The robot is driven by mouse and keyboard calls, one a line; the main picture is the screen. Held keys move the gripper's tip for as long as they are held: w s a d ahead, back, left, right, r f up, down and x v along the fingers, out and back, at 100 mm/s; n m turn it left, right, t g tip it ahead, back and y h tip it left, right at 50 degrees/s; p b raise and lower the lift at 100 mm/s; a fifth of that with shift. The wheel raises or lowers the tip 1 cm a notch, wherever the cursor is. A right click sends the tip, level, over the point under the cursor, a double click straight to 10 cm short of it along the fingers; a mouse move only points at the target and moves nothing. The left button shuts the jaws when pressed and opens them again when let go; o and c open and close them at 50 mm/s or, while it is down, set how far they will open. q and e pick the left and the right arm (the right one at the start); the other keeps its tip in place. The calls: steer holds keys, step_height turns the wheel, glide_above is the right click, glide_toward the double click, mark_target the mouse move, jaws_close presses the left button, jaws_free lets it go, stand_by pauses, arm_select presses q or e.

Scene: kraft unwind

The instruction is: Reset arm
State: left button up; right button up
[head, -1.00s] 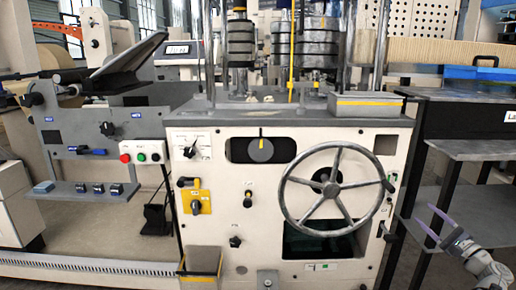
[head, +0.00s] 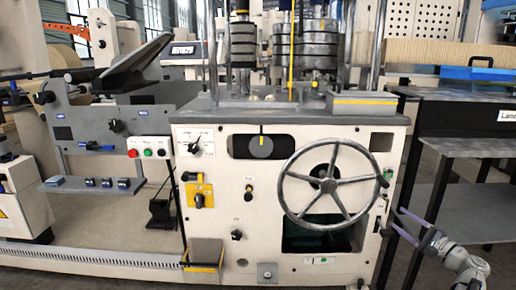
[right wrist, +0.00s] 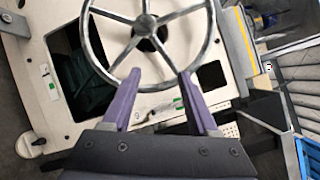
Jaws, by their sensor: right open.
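My right gripper (head: 402,221) is at the lower right in the head view, to the right of the machine's front panel. Its two purple fingers are apart, and nothing is between them. In the right wrist view the open fingers (right wrist: 157,98) point toward the large grey handwheel (right wrist: 150,28). The handwheel also shows in the head view (head: 329,183), to the left of the gripper and apart from it. My left gripper is not in the head view.
The cream machine cabinet (head: 225,225) fills the middle. A grey shelf table (head: 470,147) stands at the right, close to my right arm.

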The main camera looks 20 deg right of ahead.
steer(key=w+a+f+n+g+y+p, duration=0.15)
steer(key=a+f+n+g, duration=0.25)
steer(key=a, duration=0.8)
steer(key=w+a+f+n+g+y, duration=0.1)
steer(key=w+a+f+n+g, duration=0.25)
steer(key=a, duration=0.85)
steer(key=w+a+f+n+g+y+p, duration=0.15)
steer(key=a+f+n+g, duration=0.3)
steer(key=a, duration=0.75)
steer(key=s+a+f+n+g+h+p, duration=0.1)
steer(key=s+a+f+n+g+h, duration=0.2)
steer(key=s+a, duration=0.35)
steer(key=s+a+f+n+g+h, duration=0.1)
steer(key=s+a+f+n+h, duration=0.15)
steer(key=s+a+n, duration=0.35)
steer(key=s+a+f+n+g+h+p, duration=0.1)
steer(key=s+a+n+g+h, duration=0.2)
steer(key=s+a, duration=0.35)
step_height(320, 180, up, 38)
steer(key=w+a+p, duration=0.1)
steer(key=p, duration=3.6)
steer(key=shift+a+f+h+p, duration=0.15)
steer(key=shift+a+h+p, duration=0.15)
steer(key=shift+h, duration=0.05)
